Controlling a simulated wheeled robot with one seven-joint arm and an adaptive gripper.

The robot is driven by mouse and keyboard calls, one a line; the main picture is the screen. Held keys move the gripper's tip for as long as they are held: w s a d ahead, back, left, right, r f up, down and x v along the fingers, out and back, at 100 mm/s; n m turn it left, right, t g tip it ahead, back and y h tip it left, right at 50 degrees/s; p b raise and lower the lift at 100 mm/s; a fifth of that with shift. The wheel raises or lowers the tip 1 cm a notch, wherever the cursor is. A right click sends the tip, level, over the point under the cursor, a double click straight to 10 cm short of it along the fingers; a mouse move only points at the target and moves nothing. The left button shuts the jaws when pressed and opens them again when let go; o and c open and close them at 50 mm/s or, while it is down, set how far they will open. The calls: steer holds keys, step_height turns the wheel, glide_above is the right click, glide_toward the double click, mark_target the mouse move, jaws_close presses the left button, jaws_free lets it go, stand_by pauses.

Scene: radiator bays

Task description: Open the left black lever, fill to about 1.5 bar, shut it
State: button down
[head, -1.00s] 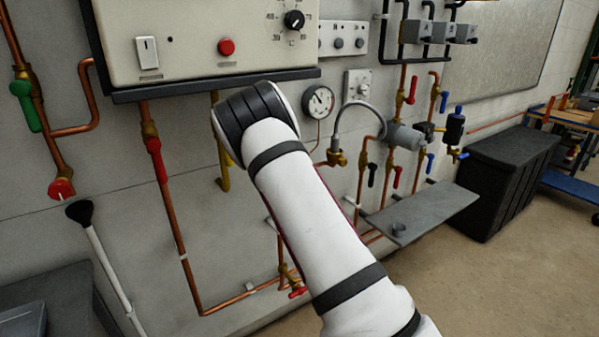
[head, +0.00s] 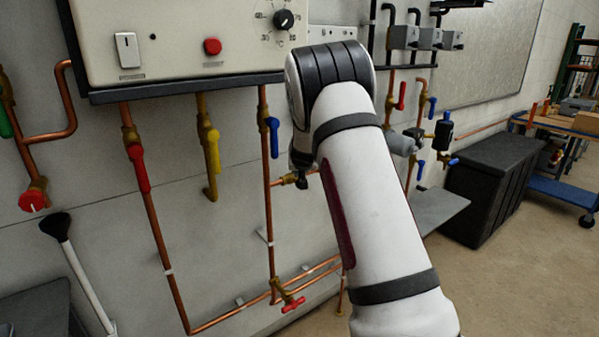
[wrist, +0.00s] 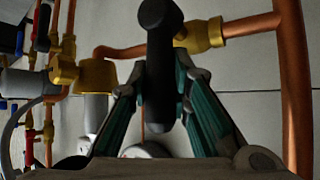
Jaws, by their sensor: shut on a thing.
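In the wrist view a black lever (wrist: 160,60) stands between the two green-sided fingers of my gripper (wrist: 162,88), which is shut on it. The lever sits at a brass valve (wrist: 207,35) on a horizontal copper pipe and appears to run crosswise to that pipe, towards the camera. In the head view my arm hides most of the gripper; the brass valve (head: 287,180) shows just left of its dark tip. The pressure gauge is hidden behind my arm in the head view. A partly covered pale round thing low in the wrist view cannot be read.
The boiler casing (head: 190,40) hangs above. A blue lever (head: 273,137), a yellow lever (head: 213,150) and a red lever (head: 138,168) are left of my arm. A red tap (head: 293,304) is low down. A grey shelf (head: 437,210) and black chest (head: 492,180) stand right.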

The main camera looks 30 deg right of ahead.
steer(key=shift+d, duration=0.1)
stand_by(0.3)
steer(key=c, duration=1.4)
jaws_free()
steer(key=shift+c, duration=0.2)
steer(key=v, duration=1.2)
